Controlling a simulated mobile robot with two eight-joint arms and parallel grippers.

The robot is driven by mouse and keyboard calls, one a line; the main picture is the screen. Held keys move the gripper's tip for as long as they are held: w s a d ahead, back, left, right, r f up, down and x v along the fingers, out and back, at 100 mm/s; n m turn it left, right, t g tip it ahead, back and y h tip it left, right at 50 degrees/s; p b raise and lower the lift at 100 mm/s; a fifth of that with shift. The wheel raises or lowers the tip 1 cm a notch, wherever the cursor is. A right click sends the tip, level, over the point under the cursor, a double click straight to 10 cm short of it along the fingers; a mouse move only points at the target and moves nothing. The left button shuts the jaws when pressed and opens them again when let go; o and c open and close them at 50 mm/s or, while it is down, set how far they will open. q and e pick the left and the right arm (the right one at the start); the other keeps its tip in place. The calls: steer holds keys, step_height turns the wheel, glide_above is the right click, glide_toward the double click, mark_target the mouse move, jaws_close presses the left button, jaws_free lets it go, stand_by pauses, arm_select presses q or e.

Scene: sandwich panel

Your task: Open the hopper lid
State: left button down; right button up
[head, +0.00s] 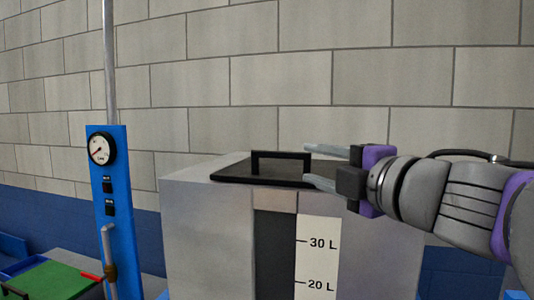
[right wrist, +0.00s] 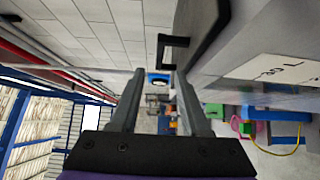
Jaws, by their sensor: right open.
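The hopper (head: 228,240) is a grey box with a dark window and a white litre scale. Its flat black lid (head: 228,175) lies level on top. A black bar handle (head: 281,155) stands up from the lid; it also shows in the right wrist view (right wrist: 162,46). My right gripper (head: 314,166) comes in from the right, its two fingers apart and empty, pointing left. It is at the lid's right part, just right of the handle. In the head view it hides part of the lid. My left gripper is not in view.
A blue post (head: 118,222) with a round gauge (head: 101,149) and a vertical pipe stands left of the hopper. A green panel (head: 50,281) lies at the lower left. A block wall (head: 287,80) is behind. The space above the lid is clear.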

mark_target(283, 156)
steer(key=p+x, duration=0.1)
steer(key=x, duration=0.9)
steer(key=shift+w+a, duration=0.15)
steer(key=shift+w, duration=0.15)
jaws_close()
stand_by(1.1)
